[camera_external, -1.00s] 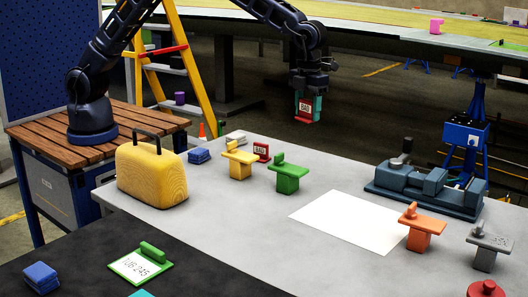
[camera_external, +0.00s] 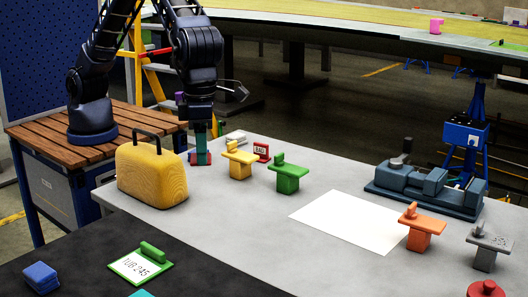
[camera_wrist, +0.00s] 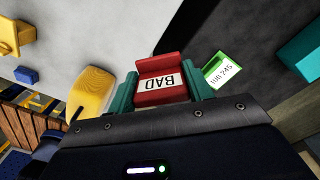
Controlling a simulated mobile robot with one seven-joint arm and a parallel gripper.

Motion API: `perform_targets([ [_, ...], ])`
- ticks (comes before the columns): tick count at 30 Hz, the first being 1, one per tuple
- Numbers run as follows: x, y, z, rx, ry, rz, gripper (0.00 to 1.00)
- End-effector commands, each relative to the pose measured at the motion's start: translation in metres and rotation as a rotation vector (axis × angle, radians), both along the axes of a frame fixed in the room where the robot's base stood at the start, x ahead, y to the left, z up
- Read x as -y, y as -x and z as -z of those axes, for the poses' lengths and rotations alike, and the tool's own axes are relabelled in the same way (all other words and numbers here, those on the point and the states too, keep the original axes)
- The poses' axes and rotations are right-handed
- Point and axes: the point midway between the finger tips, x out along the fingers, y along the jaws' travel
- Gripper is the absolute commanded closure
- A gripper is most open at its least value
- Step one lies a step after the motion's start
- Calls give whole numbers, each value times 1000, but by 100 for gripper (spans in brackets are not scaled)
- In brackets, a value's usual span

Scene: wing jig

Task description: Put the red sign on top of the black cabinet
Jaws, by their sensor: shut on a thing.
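In the external view only a little of this red sign (camera_external: 199,159) shows between the fingers. A black flat top (camera_external: 75,235) fills the lower left; it may be the black cabinet, but its sides are out of view. A second red sign (camera_external: 261,151) stands on the grey table.
A yellow case (camera_external: 152,178) with a handle stands close left of my gripper. Yellow (camera_external: 239,160) and green (camera_external: 289,175) clamps stand to the right. A green-edged tag (camera_external: 141,263) and a blue block (camera_external: 40,276) lie on the black top, with bare room between.

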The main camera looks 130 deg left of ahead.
Motion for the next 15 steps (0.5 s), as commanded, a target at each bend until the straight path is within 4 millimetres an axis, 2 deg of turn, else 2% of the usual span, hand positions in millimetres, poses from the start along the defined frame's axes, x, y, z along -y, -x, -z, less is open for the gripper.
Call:
perform_targets([
  [1,24,6,-2,1,1,31,72],
  [3,54,14,-5,1,2,71,72],
  [12,176,61,-20,8,5,239,72],
  [15,211,78,-25,13,6,289,72],
])
